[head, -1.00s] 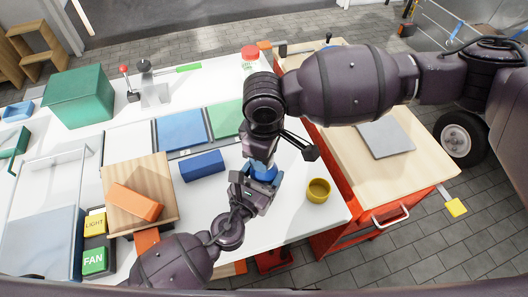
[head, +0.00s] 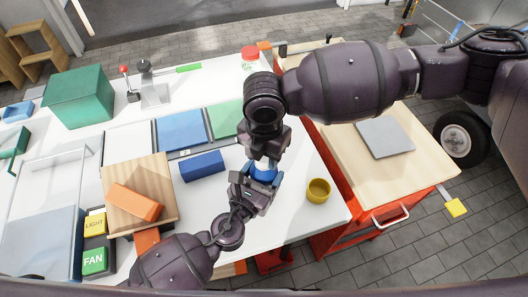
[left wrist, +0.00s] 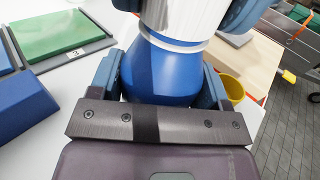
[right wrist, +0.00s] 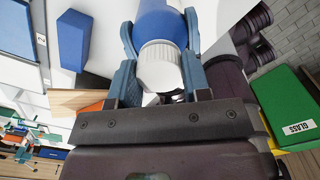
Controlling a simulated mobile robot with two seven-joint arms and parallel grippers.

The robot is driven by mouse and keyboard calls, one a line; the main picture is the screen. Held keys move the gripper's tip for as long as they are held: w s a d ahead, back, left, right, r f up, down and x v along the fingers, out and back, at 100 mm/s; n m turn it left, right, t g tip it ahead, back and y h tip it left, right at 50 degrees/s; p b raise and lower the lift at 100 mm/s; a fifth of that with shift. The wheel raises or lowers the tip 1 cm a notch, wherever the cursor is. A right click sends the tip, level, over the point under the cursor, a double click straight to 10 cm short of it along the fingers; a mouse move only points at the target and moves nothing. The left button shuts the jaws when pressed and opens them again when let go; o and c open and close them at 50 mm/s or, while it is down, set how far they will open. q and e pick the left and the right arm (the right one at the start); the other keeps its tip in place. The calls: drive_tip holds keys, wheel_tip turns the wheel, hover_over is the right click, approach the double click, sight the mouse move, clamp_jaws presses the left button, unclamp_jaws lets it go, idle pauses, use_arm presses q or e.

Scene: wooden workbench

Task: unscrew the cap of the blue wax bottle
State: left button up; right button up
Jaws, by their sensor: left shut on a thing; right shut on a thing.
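The blue wax bottle (head: 264,174) is held between my two grippers over the right part of the white bench top, partly hidden by them in the head view. My left gripper (head: 256,182) is shut on its blue body, which fills the middle of the left wrist view (left wrist: 162,75). My right gripper (head: 266,158) is above it, shut on the white ridged cap (right wrist: 159,66), which sits between its fingers in the right wrist view. The cap meets the blue bottle there, with no clear gap visible.
A yellow cup (head: 318,190) stands just right of the grippers. A blue block (head: 202,166) lies to the left, near a wooden board (head: 140,172) with an orange block (head: 134,202). A bottle with a red cap (head: 250,60) stands behind. A red cabinet (head: 340,190) borders the bench.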

drive_tip(key=n, duration=0.5)
drive_tip(key=shift+n, duration=0.4)
drive_tip(key=n, duration=1.2)
drive_tip(key=shift+n, duration=0.3)
drive_tip(key=shift+r, duration=0.45)
drive_tip(key=shift+r, duration=0.65)
drive_tip(key=shift+r, duration=0.15)
